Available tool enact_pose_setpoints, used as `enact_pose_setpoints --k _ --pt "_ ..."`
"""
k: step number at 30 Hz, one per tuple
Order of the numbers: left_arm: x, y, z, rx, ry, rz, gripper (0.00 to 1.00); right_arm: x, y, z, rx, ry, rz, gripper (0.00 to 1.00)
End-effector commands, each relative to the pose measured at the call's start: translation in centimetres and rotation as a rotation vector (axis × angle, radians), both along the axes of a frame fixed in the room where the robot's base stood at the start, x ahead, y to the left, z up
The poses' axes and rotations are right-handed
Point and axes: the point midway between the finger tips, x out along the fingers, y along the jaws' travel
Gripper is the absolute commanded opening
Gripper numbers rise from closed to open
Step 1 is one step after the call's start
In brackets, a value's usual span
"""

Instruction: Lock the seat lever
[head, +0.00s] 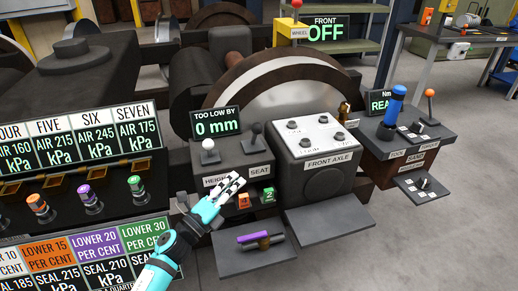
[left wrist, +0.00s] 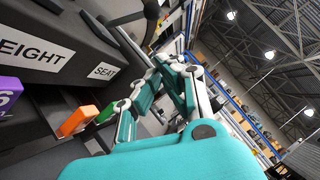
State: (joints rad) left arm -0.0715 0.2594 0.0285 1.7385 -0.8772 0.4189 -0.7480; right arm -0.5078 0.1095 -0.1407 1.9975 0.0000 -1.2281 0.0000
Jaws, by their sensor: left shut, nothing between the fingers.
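The seat lever (head: 257,129) has a black ball knob and stands on the dark console (head: 238,157), above the SEAT label. A height lever with a white knob (head: 208,145) stands to its left. The display behind them reads TOO LOW BY 0 mm. My left gripper (head: 232,181) is shut and empty in front of the console face, below the seat lever and apart from it. It partly covers the HEIGHT label. In the left wrist view my fingers (left wrist: 172,75) are beside the SEAT label (left wrist: 104,71). My right gripper is not in view.
Orange (head: 243,201) and green (head: 268,194) blocks sit below the labels. A lower tray (head: 230,264) holds a purple-handled piece (head: 253,237). The FRONT AXLE box (head: 318,175) stands right of the console. A tool stand (head: 408,145) is farther right. Floor is clear at lower right.

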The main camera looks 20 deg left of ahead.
Motion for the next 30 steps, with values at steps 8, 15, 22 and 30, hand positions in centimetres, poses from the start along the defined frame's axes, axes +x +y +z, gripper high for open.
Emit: enact_pose_setpoints --k 8,15,22,30 --pt "0.2 0.0 0.1 -0.004 0.002 0.0 0.0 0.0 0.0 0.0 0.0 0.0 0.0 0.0" --pt "2.9 -1.2 1.0 -0.005 -0.001 0.0 0.0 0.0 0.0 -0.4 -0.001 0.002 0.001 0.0" --pt "7.4 -3.1 2.2 -0.006 0.001 0.001 0.0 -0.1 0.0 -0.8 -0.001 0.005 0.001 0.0" --pt "11.2 -2.8 3.8 -0.004 0.003 0.002 0.0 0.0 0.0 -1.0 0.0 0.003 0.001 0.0"
